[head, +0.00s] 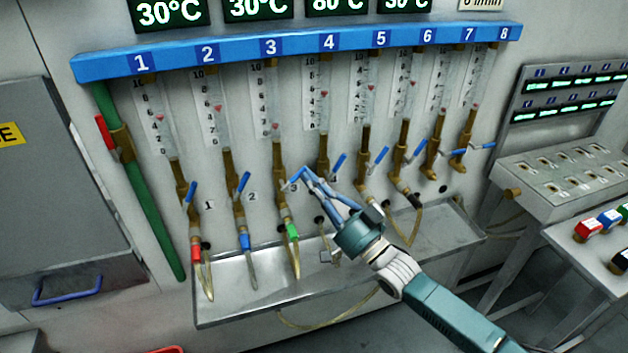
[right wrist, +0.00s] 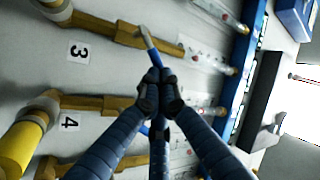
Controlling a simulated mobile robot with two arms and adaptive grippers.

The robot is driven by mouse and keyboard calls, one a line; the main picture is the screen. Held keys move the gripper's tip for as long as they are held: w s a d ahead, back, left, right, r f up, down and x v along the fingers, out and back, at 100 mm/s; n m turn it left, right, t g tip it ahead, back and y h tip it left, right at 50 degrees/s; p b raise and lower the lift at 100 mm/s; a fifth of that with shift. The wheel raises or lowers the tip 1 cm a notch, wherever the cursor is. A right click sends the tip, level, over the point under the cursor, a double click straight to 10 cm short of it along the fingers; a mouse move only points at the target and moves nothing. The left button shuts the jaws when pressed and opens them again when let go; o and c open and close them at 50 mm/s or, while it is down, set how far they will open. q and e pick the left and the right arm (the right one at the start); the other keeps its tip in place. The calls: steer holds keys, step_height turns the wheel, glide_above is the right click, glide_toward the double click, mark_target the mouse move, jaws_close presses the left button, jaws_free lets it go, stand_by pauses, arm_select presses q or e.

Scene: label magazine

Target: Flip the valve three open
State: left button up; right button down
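Valve three is a brass valve (head: 279,180) under the blue number 3, with a green collar (head: 293,231) on its hose below. Its lever (head: 292,182) slants up to the right. In the right wrist view the valve body (right wrist: 120,33) lies beside the label 3, and its lever (right wrist: 149,40) runs to my fingertips. My right gripper (head: 306,172) reaches it from the lower right; its fingertips (right wrist: 160,80) are closed together at the lever's end and hide that end. My left gripper is not in view.
Valve two's lever (head: 243,185) is close on the left and valve four's lever (head: 338,163) close on the right. A blue rail (head: 300,48) runs above the flow tubes. A metal trough (head: 235,285) juts out below, with hoses hanging over it.

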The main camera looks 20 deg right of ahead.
arm_select(q)
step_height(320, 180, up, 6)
steer(key=p, duration=0.5)
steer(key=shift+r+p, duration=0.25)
steer(key=shift+p, duration=0.05)
arm_select(e)
steer(key=r+n+g, duration=0.1)
steer(key=n, duration=0.1)
steer(key=a+n+g, duration=0.1)
steer(key=n, duration=0.1)
steer(key=a+r+n+g, duration=0.1)
steer(key=n+g, duration=0.1)
steer(key=shift+r+n+y, duration=0.3)
steer(key=shift+n, duration=0.1)
